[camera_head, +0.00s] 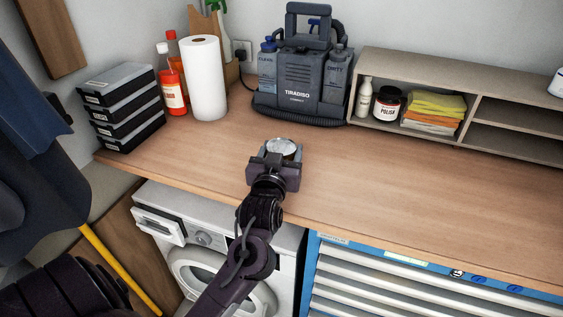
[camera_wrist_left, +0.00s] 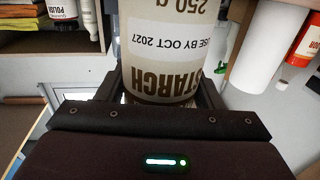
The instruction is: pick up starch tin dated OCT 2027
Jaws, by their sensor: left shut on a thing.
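My left gripper (camera_head: 277,160) is shut on a pale starch tin (camera_head: 285,146) over the front part of the wooden worktop. In the left wrist view the starch tin (camera_wrist_left: 165,50) fills the middle, upside down in the picture, between the fingers of the left gripper (camera_wrist_left: 160,95). My right gripper is not in view.
On the worktop (camera_head: 420,185) stand stacked black cases (camera_head: 125,110), a paper roll (camera_head: 205,80), red bottles (camera_head: 172,85), a grey TIRADISO machine (camera_head: 300,80) and a shelf unit (camera_head: 470,90) with a POLISH jar (camera_head: 387,104). The worktop's right front is clear.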

